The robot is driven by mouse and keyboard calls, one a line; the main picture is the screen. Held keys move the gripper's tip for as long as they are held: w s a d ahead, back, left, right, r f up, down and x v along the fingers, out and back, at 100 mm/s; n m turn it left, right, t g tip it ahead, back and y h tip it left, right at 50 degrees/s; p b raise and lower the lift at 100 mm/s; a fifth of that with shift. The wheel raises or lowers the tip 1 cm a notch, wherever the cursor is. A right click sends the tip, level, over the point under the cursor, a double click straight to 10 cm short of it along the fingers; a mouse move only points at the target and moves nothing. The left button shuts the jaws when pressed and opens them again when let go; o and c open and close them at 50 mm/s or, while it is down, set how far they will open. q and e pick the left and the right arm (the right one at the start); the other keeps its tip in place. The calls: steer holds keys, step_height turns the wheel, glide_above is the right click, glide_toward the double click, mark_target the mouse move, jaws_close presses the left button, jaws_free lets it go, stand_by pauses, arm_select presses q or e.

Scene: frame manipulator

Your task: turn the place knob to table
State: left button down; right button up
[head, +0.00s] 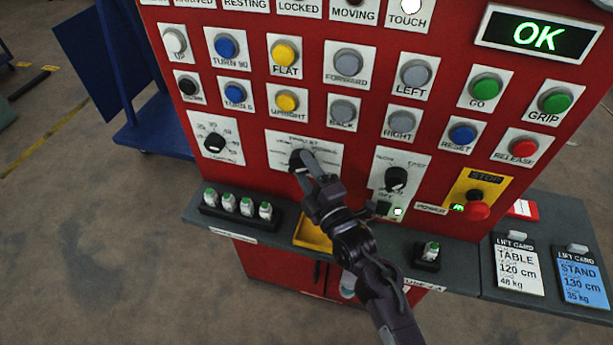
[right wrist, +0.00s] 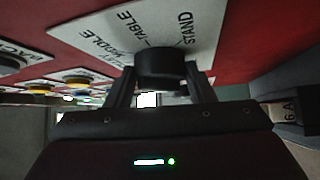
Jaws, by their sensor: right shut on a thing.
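The place knob is a black round knob (right wrist: 160,66) on a white label plate (head: 325,157) on the red panel. In the right wrist view the plate reads TABLE, STAND and MIDDLE, with part of another word. My right gripper (head: 305,166) is shut on the knob, with one finger on each side of it, as the right wrist view shows (right wrist: 161,88). Fingers cover most of the knob in the head view. Which mark the knob points at cannot be told. My left gripper is not in view.
A lit OK display (head: 538,36) is at the panel's top right. Coloured buttons surround the plate, with a dial (head: 214,142) left and a speed knob (head: 396,179) right. A grey ledge (head: 285,235) below holds several fuse-like plugs. A red stop button (head: 477,210) is right.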

steer(key=shift+a+f+m+t+h+b, duration=0.1)
steer(key=shift+f+m+t+h+b, duration=0.15)
steer(key=shift+m+t+b, duration=0.85)
steer(key=shift+a+f+m+t+h+b, duration=0.1)
steer(key=shift+m+t+h+b, duration=0.4)
steer(key=shift+m+b, duration=1.05)
steer(key=shift+a+f+m+t+h+b, duration=0.1)
steer(key=shift+f+m+t+b, duration=0.1)
steer(key=shift+m+t+b, duration=1.1)
steer(key=shift+n+g+b, duration=0.3)
steer(key=shift+n, duration=0.05)
steer(key=o, duration=1)
steer(key=shift+r, duration=0.1)
steer(key=shift+d, duration=0.1)
steer(key=s+d, duration=0.1)
steer(key=s, duration=0.3)
steer(key=s+d+f+b, duration=0.1)
steer(key=s+d, duration=0.1)
steer(key=s, duration=0.3)
steer(key=s+d+b, duration=0.1)
steer(key=s, duration=0.4)
steer(key=shift+d+f, duration=0.15)
steer(key=shift+f, duration=0.1)
